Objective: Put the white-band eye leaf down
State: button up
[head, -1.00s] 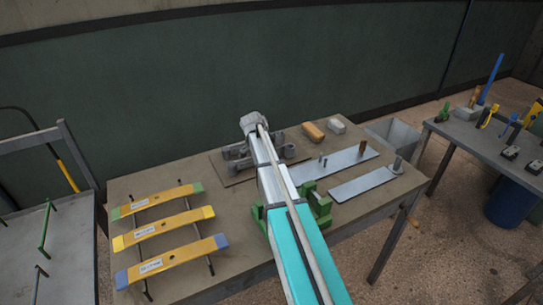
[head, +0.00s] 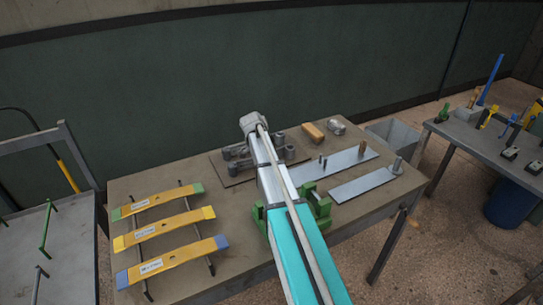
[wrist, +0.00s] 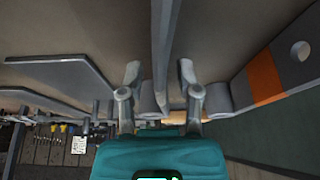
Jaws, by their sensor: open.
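In the wrist view my gripper (wrist: 158,73) is open, with one finger on each side of a long grey bar (wrist: 163,45) seen edge-on. A gap shows between the bar and each finger. I see no white band on it, so I cannot tell whether it is the white-band eye leaf. A grey leaf with an eye hole and an orange band (wrist: 266,76) lies to the right.
Three yellow leaves (head: 165,228) lie across rods at the bench's left. Two flat grey plates (head: 364,184) with posts lie at the right. Green blocks (head: 320,207) flank my arm. An orange block (head: 313,132) and a small pale piece (head: 337,125) are at the back.

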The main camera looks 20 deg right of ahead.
jog(key=shift+p+v, duration=5.3)
jog(key=shift+v, duration=0.55)
jog(key=s+a+n+y, duration=0.2)
jog(key=s+a+n, duration=0.6)
jog(key=s, duration=0.4)
jog(key=s+a+f+n+y, duration=0.1)
jog(key=s+a+n+y, duration=0.1)
jog(key=s+a+n, duration=0.6)
jog(key=shift+s+a+f+n, duration=0.3)
jog(key=shift+s+a, duration=0.6)
jog(key=shift+s, duration=1.85)
jog(key=shift+r, duration=0.1)
